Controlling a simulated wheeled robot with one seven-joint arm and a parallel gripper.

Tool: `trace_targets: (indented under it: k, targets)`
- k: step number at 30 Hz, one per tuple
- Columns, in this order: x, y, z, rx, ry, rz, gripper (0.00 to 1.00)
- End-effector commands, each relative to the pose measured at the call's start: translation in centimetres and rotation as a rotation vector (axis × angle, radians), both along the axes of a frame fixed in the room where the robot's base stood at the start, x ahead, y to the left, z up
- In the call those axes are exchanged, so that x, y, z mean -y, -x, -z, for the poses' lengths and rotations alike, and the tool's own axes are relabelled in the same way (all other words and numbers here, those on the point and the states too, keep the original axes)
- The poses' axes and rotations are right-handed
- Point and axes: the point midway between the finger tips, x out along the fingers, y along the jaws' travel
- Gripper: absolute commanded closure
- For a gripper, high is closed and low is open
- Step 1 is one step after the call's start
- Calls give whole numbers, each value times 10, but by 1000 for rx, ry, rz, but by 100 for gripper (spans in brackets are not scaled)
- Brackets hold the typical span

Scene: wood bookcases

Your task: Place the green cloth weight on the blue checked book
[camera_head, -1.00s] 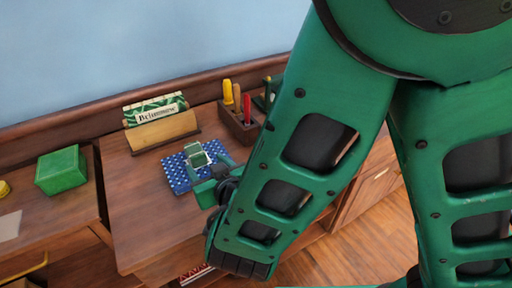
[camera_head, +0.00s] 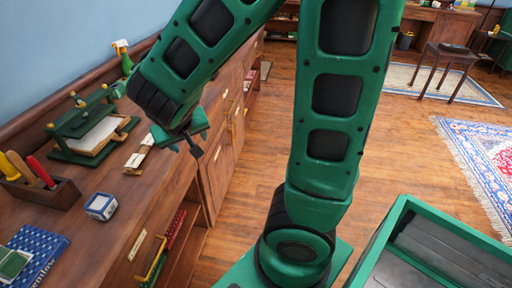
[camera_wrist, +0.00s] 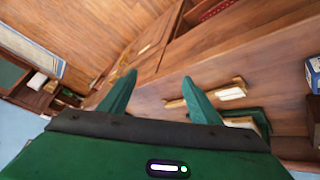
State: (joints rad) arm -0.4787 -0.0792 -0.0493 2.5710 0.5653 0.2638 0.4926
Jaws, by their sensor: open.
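The green cloth weight (camera_head: 12,263) lies on the blue book (camera_head: 48,250) at the bottom left of the head view, with the picture edge cutting both off. The book's cover is blue with a white pattern. My gripper (camera_head: 192,146) is away to the right of them, by the front edge of the cabinet. In the wrist view my gripper (camera_wrist: 157,76) has its two green fingers spread with nothing between them. The weight does not show clearly in the wrist view.
A wooden holder (camera_head: 50,194) with tools, a small blue and white box (camera_head: 101,206) and a green press (camera_head: 92,128) stand on the cabinet top. A spray bottle (camera_head: 123,58) is farther back. Wooden floor lies open to the right, with rugs (camera_head: 478,150) beyond.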

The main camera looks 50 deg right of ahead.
Motion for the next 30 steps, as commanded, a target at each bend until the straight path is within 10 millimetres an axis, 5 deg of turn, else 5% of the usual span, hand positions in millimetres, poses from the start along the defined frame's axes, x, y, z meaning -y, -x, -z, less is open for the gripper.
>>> trace_targets:
  k: [3, 7, 16, 22, 30]
  targets:
    - [47, 39, -6, -107, -56, 106, 42]
    - [79, 88, -12, -223, -137, 181, 42]
    - [101, 193, -34, -406, -356, 240, 42]
    - [98, 224, -44, -448, -430, 229, 42]
    - [97, 228, -45, -454, -439, 226, 42]
